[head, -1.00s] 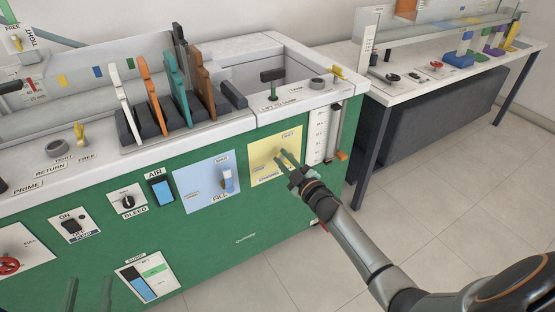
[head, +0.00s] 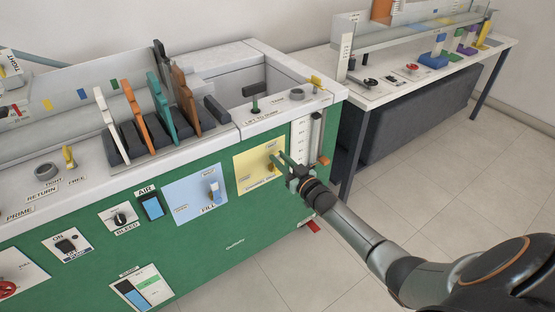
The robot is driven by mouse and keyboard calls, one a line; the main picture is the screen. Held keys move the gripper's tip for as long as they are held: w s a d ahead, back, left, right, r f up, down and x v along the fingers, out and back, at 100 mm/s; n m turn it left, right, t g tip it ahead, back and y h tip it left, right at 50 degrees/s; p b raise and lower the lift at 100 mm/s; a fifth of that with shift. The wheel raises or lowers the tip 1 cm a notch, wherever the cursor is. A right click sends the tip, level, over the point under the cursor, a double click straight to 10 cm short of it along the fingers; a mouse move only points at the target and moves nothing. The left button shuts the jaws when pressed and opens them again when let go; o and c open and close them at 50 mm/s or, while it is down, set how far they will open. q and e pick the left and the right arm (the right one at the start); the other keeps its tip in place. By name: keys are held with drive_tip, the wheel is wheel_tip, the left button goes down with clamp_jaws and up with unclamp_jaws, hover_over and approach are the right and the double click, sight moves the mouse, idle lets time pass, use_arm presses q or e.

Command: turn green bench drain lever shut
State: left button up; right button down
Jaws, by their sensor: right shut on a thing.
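The green bench (head: 225,248) fills the left and middle of the head view. On its front, near the right end, is a yellow panel (head: 245,178) with a label that seems to read "channel drain". A small yellow lever (head: 275,163) stands out from this panel, mostly hidden by my gripper. My right gripper (head: 280,161) is at the panel with its fingers shut on the lever; the lever's exact angle is hard to tell. My left gripper is out of view.
Left of the yellow panel is a blue fill panel (head: 185,205) with its own lever. A gauge strip (head: 299,140) with an orange slider is just right of my gripper. A white table (head: 400,97) stands behind at the right. The floor at the right is clear.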

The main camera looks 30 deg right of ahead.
drive_tip(key=shift+d+m, duration=0.2)
drive_tip(key=shift+m, duration=0.1)
drive_tip(key=c, duration=0.7)
unclamp_jaws()
drive_tip(key=shift+s+p, duration=0.3)
drive_tip(key=shift+s, duration=0.25)
drive_tip(key=s+p, duration=0.1)
drive_tip(key=s, duration=0.4)
drive_tip(key=s+p, duration=0.2)
drive_tip(key=s, duration=0.4)
drive_tip(key=shift+s+d, duration=0.2)
drive_tip(key=shift+s, duration=0.05)
